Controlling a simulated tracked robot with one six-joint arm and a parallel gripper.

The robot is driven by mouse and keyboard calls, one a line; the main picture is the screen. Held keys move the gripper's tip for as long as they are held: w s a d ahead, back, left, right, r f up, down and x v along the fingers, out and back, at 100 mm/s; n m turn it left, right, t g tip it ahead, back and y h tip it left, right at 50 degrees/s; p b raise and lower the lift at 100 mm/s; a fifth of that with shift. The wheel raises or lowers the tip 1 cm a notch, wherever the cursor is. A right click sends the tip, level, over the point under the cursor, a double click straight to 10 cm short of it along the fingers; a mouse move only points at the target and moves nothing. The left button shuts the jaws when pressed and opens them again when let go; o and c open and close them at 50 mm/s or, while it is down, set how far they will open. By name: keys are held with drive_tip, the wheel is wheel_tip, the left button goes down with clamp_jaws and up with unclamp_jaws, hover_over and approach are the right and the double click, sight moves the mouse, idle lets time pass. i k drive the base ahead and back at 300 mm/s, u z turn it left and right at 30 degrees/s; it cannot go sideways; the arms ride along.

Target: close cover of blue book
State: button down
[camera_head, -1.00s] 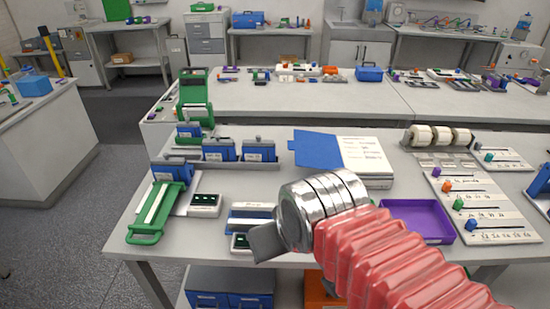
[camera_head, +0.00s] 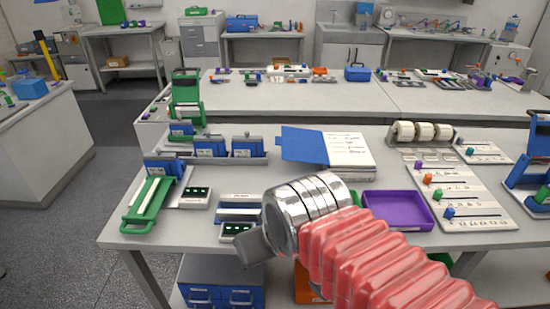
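The blue book (camera_head: 348,152) lies open near the middle of the table. Its blue cover (camera_head: 302,144) is spread out to the left, and the white written page faces up on the right. My gripper (camera_head: 252,248) is at the front of the table, to the lower left of the book and apart from it. The grey end piece points left and down. Its fingers are not clearly shown, so I cannot tell whether it is open or shut.
A purple tray (camera_head: 425,224) sits right of my arm. White label rolls (camera_head: 422,134) stand right of the book. Blue battery holders (camera_head: 211,148) line a rail on the left, near a green-handled device (camera_head: 148,202). Bare table lies between the holders and the book.

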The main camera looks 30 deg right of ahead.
sight(300, 146)
drive_tip(key=k, duration=1)
drive_tip(key=u, duration=0.25)
drive_tip(key=i, duration=1.5)
